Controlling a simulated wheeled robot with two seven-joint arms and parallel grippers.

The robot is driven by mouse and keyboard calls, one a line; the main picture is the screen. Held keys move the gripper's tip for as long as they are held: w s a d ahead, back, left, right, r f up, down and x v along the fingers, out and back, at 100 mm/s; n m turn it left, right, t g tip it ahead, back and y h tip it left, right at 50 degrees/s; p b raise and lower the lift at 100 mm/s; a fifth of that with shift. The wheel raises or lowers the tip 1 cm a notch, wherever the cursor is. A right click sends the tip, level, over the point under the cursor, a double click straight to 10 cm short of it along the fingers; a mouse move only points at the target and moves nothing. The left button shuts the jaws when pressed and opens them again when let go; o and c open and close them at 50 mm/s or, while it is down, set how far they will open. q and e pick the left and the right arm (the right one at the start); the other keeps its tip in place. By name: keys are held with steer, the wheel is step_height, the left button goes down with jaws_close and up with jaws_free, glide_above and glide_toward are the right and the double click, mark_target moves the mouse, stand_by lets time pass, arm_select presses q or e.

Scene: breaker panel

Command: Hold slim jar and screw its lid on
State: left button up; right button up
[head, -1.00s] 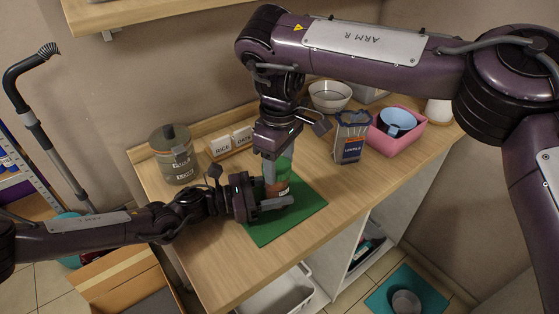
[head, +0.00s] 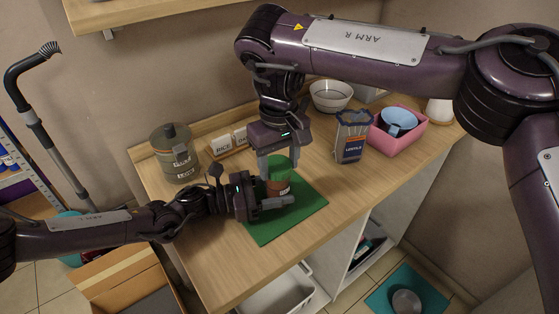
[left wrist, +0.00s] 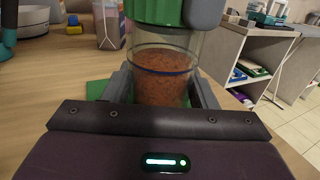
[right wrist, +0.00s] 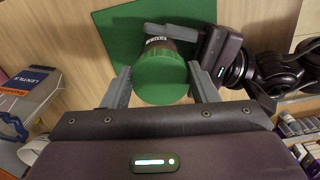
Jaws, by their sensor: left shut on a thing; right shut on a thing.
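The slim jar (head: 279,188) is clear, with reddish-brown contents and a dark blue line around it. It stands upright over the green mat and fills the left wrist view (left wrist: 162,78). My left gripper (head: 268,196) is shut around the jar's body from the side. The green lid (right wrist: 160,77) is at the jar's mouth, and its lower edge also shows in the left wrist view (left wrist: 155,12). My right gripper (right wrist: 160,88) is shut on the lid from above, one finger on each side. The thread is hidden, so I cannot tell how tight the lid is.
The green mat (head: 308,205) lies on the wooden counter (head: 215,265). A lentils packet (head: 351,145), a bowl (head: 331,96) and a pink bin (head: 398,145) stand right. The front counter is clear.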

mark_target(278, 167)
arm_select(q)
steer(key=shift+w+a+f, duration=0.1)
steer(key=shift+a+f, duration=0.05)
arm_select(e)
steer(key=shift+m, duration=0.3)
steer(key=m, duration=0.6)
steer(key=shift+s+a, duration=0.1)
steer(key=shift+a, duration=0.05)
steer(key=o, duration=1)
steer(key=shift+o, duration=0.2)
step_height(278, 167, up, 12)
arm_select(q)
steer(key=o, duration=1.2)
steer(key=shift+c, duration=0.2)
